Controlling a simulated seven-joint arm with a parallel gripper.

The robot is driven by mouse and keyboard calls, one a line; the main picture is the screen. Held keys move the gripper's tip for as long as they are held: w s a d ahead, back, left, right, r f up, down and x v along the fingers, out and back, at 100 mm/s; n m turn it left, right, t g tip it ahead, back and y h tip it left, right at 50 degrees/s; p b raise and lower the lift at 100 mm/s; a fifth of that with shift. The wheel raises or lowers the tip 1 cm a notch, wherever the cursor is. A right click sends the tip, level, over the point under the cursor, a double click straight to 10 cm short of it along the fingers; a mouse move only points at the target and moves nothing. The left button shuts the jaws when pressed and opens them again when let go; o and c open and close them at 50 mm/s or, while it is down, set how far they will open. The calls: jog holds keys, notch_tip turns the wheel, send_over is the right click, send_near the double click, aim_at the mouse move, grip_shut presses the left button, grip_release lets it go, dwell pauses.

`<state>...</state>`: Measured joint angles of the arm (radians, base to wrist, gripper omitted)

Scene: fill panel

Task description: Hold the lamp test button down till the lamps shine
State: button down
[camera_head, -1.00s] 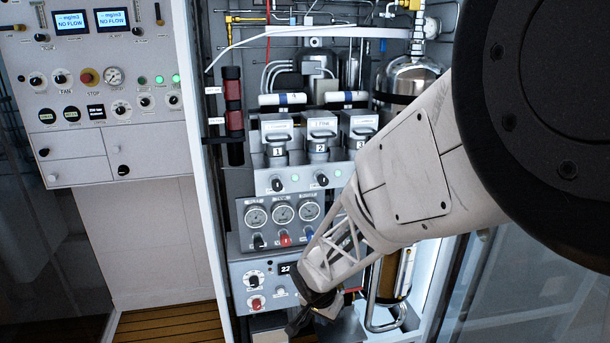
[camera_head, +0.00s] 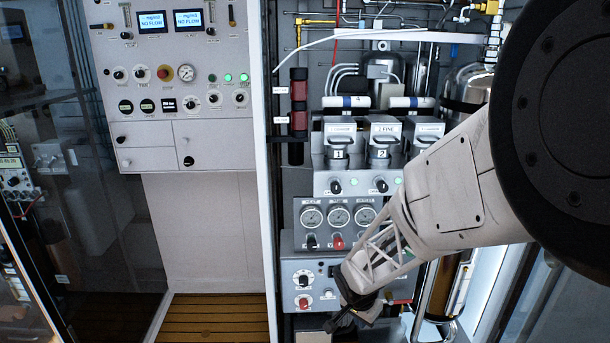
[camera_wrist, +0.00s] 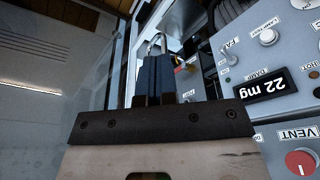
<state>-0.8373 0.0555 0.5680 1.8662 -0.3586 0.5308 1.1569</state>
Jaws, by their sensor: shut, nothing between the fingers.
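The lower grey panel (camera_head: 300,266) carries a display that is mostly covered by my gripper in the head view. In the wrist view the panel is seen upside down, with a "22 mg" display (camera_wrist: 262,86). A pale round button (camera_wrist: 268,36) shows there beside a small label that seems to read lamp test.
A red vent knob (camera_wrist: 300,163) and a fan toggle (camera_wrist: 228,52) are near the display. Gauges (camera_head: 338,216) and numbered filter units (camera_head: 382,142) stand above. A white cabinet post (camera_head: 267,200) is to the left. Green lamps (camera_head: 353,183) glow on the panel above the gauges.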

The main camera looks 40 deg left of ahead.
jog(key=shift+w+a+f, duration=1.15)
jog(key=shift+a+f, duration=0.55)
jog(key=shift+a, duration=1.4)
jog(key=shift+w+a+f, duration=1.2)
jog(key=shift+a+f, duration=0.45)
jog(key=shift+a, duration=1.5)
jog(key=shift+w+a+f, duration=1.15)
jog(key=shift+a+f, duration=0.55)
jog(key=shift+a, duration=1.4)
jog(key=shift+a+r, duration=0.2)
jog(key=shift+a, duration=0.15)
jog(key=shift+s, duration=0.1)
jog(key=s+d, duration=0.3)
jog(key=d, duration=0.1)
jog(key=shift+s+f, duration=0.15)
jog(key=shift+f, duration=0.15)
jog(key=shift+d, duration=0.15)
